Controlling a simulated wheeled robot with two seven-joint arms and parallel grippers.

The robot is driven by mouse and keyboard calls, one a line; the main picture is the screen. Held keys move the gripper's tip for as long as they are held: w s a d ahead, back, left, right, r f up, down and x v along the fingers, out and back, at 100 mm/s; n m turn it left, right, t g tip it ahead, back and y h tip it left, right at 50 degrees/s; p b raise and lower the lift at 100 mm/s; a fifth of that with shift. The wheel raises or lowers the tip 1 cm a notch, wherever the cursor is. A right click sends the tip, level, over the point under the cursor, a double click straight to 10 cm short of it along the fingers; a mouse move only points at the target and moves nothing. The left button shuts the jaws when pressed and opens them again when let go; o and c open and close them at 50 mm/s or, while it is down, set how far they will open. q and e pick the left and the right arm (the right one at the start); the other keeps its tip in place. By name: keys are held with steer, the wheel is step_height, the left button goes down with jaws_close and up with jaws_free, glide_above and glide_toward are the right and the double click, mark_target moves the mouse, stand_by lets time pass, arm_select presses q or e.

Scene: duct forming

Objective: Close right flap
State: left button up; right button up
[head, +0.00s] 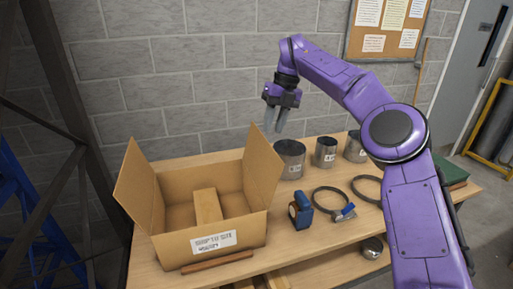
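An open cardboard box (170,245) stands on the wooden table, with a white label on its front. Its right flap (262,168) stands up, leaning a little outward. Its left flap (134,180) also stands up and tilts outward. A cardboard piece (207,206) lies inside the box. My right gripper (275,130) hangs above and just right of the right flap's top, fingers pointing down with a narrow gap between them. It is empty and apart from the flap. My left gripper is not in view.
Several metal duct pieces (290,160) stand behind and right of the box. A blue tool (301,211) and ring clamps (331,200) lie on the table (300,243) to its right. A brown strip (217,262) lies before the box. A grey block wall is behind.

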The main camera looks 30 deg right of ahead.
mark_target(270, 157)
steer(key=f, duration=0.1)
steer(key=s+f+b, duration=0.1)
steer(key=shift+a+f, duration=0.25)
steer(key=shift+f, duration=0.1)
steer(key=x, duration=0.7)
steer(key=shift+w+f, duration=0.1)
steer(key=shift+f, duration=0.05)
steer(key=shift+s+r, duration=0.25)
steer(key=shift+s, duration=0.15)
steer(key=shift+s+r, duration=0.1)
steer(key=shift+s, duration=0.05)
steer(key=c, duration=0.4)
jaws_close()
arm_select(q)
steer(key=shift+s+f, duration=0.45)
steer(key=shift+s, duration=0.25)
arm_select(e)
steer(key=shift+f, duration=0.2)
